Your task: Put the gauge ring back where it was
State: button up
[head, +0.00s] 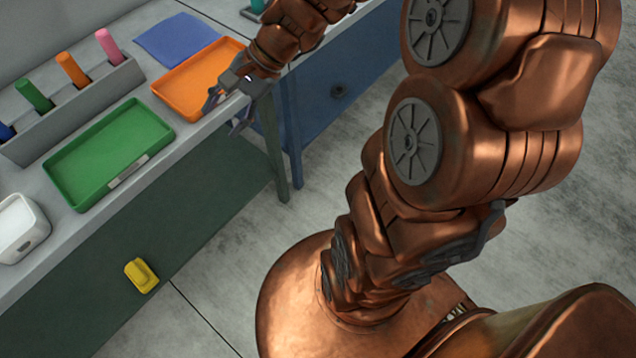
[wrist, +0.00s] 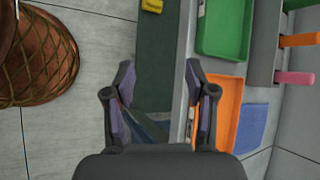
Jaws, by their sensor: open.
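I cannot make out a gauge ring in either view. My gripper (head: 226,112) is at the bench's front edge, beside the near right corner of the orange tray (head: 163,94). In the wrist view my gripper (wrist: 166,92) has its fingers wide apart, with nothing seen between them but the bench edge and front below. The orange tray (wrist: 228,112) lies just right of the right finger and looks empty. The green tray (head: 72,181) also looks empty, with a pale label on its front rim.
A grey rack (head: 88,103) holds upright green, orange, pink and blue pegs. A blue mat (head: 176,40) lies behind the orange tray. A white container (head: 40,236) stands at the left. A yellow block (head: 141,275) is at the bench's green front. A blue bench (head: 330,85) adjoins.

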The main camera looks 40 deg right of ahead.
jog(key=s+a+f+n+g+h, duration=0.1)
jog(key=s+a+n+g+h, duration=0.15)
jog(key=s+n, duration=0.6)
jog(key=s+d+n+g+h, duration=0.1)
jog(key=s+d+n+h, duration=0.2)
jog(key=s, duration=1)
jog(key=d+h, duration=0.2)
jog(key=d, duration=0.2)
jog(key=shift+f+n+g, duration=0.25)
jog(key=shift+n+g, duration=0.1)
jog(key=shift+s+h, duration=0.1)
jog(key=shift+h, duration=0.15)
